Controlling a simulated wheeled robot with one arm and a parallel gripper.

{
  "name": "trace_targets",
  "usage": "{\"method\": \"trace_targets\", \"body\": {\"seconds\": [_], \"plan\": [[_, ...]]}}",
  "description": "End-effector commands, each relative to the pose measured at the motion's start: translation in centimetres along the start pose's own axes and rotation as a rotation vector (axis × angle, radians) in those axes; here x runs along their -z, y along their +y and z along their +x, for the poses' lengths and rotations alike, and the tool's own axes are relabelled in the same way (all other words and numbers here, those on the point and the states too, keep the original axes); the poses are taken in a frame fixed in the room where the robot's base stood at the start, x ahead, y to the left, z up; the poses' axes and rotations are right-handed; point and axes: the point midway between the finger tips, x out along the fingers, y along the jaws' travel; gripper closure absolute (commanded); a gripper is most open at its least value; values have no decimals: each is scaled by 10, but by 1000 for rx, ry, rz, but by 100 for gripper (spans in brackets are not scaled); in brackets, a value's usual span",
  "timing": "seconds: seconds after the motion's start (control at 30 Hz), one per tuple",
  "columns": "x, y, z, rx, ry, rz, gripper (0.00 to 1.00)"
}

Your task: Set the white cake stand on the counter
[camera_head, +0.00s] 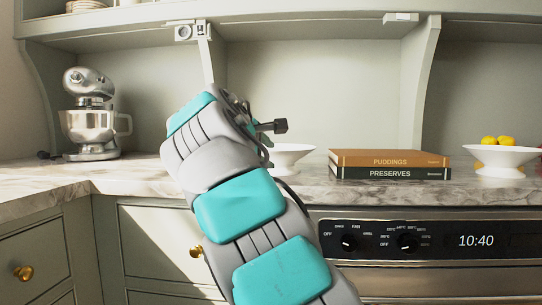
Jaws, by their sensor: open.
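A wide white footed dish (291,154), which looks like the white cake stand, is on the marble counter (318,187), just behind my arm. My gripper (279,126) shows only in part, as a small dark piece at the arm's far end. It appears above and slightly left of the dish's middle in the picture. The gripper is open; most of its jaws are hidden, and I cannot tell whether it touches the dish.
Two stacked books (389,164) lie right of the dish. A second white footed bowl (506,160) with yellow fruit (497,140) stands at the far right. A stand mixer (88,115) is at the left. An oven (440,245) is below. Counter left of my arm is clear.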

Motion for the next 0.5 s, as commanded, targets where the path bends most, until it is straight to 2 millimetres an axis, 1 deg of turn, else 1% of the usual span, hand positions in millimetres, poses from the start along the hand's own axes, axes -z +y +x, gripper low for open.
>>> {"method": "trace_targets", "body": {"seconds": [0.03,0.3,0.4,0.5], "plan": [[-1,3,-12,-4,0,0,49],[0,3,-68,-7,1,1,49],[-1,3,-82,-5,0,2,49],[0,2,-90,-3,-1,1,49]]}}
